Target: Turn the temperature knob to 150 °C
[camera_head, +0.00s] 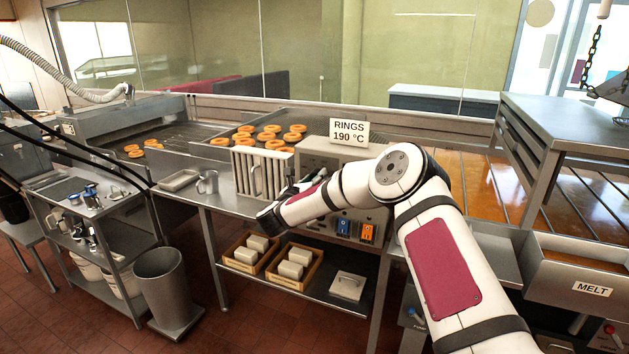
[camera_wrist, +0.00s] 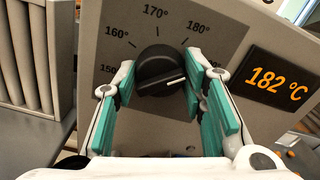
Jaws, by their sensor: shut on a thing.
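The black round temperature knob (camera_wrist: 154,64) sits on a grey dial plate in the wrist view. Marks for 160, 170 and 180 °C are readable; a mark at the lower left and one at the right are partly covered by my fingers. My gripper (camera_wrist: 160,77) is shut on the knob, with one teal pad on each side. The digital display (camera_wrist: 276,82) right of the dial reads 182 °C. In the head view my arm hides the knob.
A sign (camera_head: 349,131) reading "RINGS 190 °C" stands on the machine. Blue and orange switches (camera_head: 368,232) are below the panel. Ring doughnuts (camera_head: 268,137) lie behind. Wooden crates (camera_head: 313,273) sit on the lower shelf, and a bin (camera_head: 163,285) stands at left.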

